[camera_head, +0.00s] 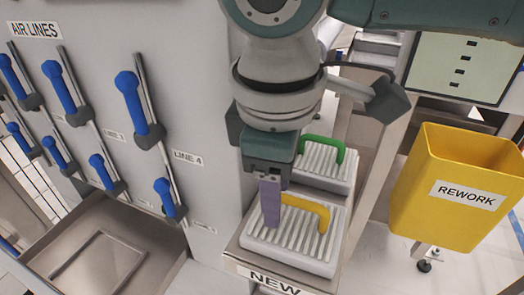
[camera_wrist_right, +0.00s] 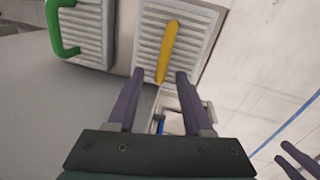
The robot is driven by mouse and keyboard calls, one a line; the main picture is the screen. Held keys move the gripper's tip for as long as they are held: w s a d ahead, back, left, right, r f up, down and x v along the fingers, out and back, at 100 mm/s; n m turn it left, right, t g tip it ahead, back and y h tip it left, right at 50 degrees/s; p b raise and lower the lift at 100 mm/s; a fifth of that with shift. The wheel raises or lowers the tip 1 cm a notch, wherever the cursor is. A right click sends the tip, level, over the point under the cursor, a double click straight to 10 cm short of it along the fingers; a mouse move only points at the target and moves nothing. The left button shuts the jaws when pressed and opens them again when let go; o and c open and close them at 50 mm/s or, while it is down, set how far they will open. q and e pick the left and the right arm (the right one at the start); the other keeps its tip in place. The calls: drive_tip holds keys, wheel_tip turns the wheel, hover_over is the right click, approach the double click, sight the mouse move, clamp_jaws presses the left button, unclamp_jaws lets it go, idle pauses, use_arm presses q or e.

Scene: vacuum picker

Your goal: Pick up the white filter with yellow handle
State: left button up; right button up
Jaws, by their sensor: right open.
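The white filter with yellow handle (camera_head: 270,246) lies on the shelf labelled NEW in the head view, its ribbed face up.
A white filter with green handle (camera_head: 320,165) lies just behind. A yellow REWORK bin (camera_head: 440,215) hangs at right. A grey panel (camera_head: 195,90) with blue-handled levers (camera_head: 130,95) stands at left, above a metal basin (camera_head: 100,265).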

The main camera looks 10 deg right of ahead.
drive_tip(key=shift+c, duration=0.2)
clamp_jaws()
idle(1.1)
